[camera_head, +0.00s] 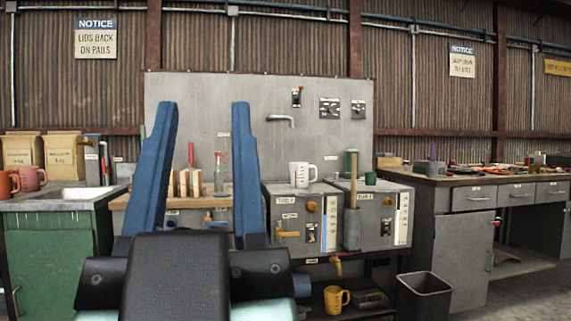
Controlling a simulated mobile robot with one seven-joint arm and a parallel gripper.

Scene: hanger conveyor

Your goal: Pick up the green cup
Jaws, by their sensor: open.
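A small dark green cup (370,178) stands on top of the right-hand grey machine box. A taller dark green container (351,163) stands just behind and to its left; I cannot tell whether it is a cup too. My gripper (203,108) is in the left half of the view, with its two blue fingers pointing up and spread wide apart. Nothing is between the fingers in contact with them. Both green things are to the right of the fingers and appear farther away.
A white measuring jug (302,174) stands on the left grey box (280,215). A wooden-handled tool leans in a grey holder (352,228) at the right box's front. A yellow jug (335,299) sits on the shelf below. A dark bin (424,297) stands on the floor. A cluttered workbench (470,178) is at right.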

